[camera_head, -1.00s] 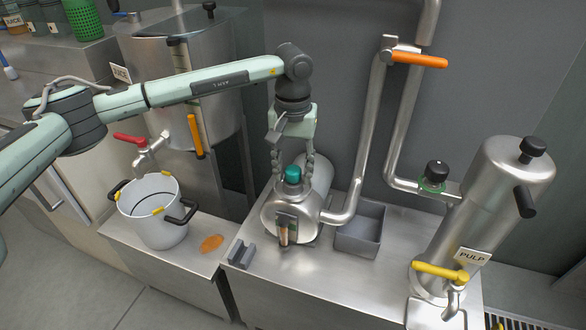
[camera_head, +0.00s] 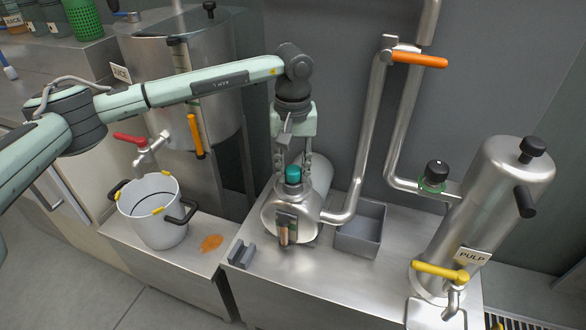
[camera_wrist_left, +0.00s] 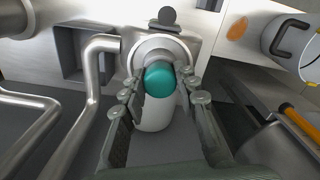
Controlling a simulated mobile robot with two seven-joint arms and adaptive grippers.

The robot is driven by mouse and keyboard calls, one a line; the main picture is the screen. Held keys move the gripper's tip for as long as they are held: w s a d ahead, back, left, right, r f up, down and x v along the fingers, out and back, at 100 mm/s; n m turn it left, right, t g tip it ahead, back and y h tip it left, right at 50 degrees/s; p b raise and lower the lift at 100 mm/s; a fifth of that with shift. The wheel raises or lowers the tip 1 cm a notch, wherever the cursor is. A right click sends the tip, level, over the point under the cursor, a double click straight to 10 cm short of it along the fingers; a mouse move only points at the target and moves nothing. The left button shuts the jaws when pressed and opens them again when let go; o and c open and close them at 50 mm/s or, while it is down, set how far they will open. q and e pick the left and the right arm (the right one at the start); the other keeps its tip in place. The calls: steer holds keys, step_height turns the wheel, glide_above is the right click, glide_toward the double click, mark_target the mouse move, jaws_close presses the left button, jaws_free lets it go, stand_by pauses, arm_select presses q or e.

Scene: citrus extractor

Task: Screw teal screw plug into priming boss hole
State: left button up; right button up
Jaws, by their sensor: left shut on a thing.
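The teal screw plug (camera_head: 292,174) stands upright on top of the steel cylindrical housing (camera_head: 280,215). It also shows in the left wrist view (camera_wrist_left: 159,79), between the fingers. My left gripper (camera_head: 292,179) points down from above and is shut on the teal plug, one finger at each side. The priming boss hole lies under the plug and is hidden, so I cannot tell how deep the plug sits. My right gripper is not in view.
A grey open bin (camera_head: 361,229) stands right of the housing, and a small grey bracket (camera_head: 241,254) at its front left. A steel pipe (camera_head: 362,160) rises close on the right. A white pot (camera_head: 152,210) stands at left, and the pulp cylinder (camera_head: 492,200) at right.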

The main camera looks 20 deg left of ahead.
arm_select(q)
steer(key=m, duration=0.5)
steer(key=shift+m, duration=0.3)
steer(key=m, duration=0.4)
steer(key=shift+m, duration=0.4)
steer(key=o, duration=0.6)
steer(key=n, duration=1.2)
